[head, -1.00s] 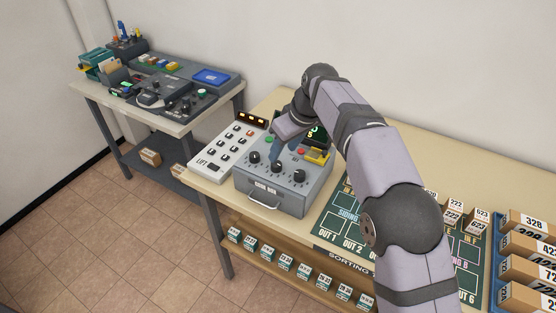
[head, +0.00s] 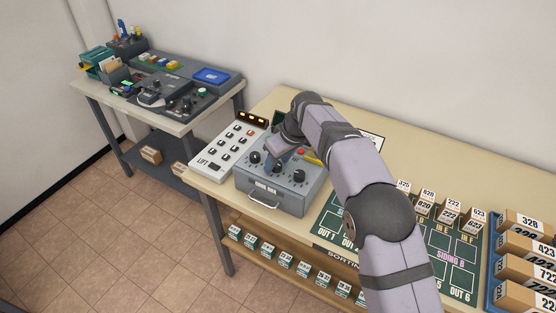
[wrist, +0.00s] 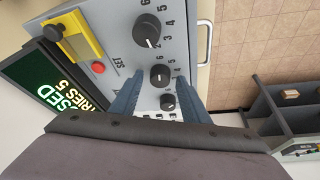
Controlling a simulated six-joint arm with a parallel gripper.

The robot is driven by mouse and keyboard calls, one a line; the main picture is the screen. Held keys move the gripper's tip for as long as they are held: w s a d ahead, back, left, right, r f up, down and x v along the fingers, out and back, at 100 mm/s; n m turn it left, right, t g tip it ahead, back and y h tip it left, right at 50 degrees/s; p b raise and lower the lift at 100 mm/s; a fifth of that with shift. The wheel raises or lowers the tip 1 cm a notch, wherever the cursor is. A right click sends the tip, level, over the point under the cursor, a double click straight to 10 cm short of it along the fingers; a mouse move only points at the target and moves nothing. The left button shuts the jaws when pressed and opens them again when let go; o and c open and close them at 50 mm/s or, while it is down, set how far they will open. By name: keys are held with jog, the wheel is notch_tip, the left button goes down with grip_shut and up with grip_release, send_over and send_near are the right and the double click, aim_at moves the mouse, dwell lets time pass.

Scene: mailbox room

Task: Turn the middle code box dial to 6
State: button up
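The grey code box (head: 275,200) stands on the table with three black dials in a row on its sloped top. The middle dial (head: 276,167) is under my gripper in the head view. In the wrist view, the middle dial (wrist: 159,76) shows between the tips of my gripper's two blue fingers (wrist: 160,83). The fingers are spread apart, one on each side of it; contact is not clear. Another dial (wrist: 147,30) with printed digits lies beyond, and the third dial (wrist: 168,102) shows closer in. The middle dial's setting is too small to read.
A white lift panel (head: 225,147) with several switches adjoins the box on the left. The box top also carries a red button (wrist: 97,68) and a yellow part (wrist: 80,38). A green sorting board (head: 432,245) with labelled boxes lies to the right.

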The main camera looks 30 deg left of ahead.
aim_at(283, 176)
jog(key=c, duration=0.8)
jog(key=shift+m, duration=0.6)
jog(key=shift+c, duration=0.2)
jog(key=o, duration=1)
jog(key=shift+o, duration=0.2)
jog(key=b+v, duration=0.1)
jog(key=v, duration=0.6)
jog(key=shift+s+r+b, duration=0.15)
jog(key=shift+b, duration=0.15)
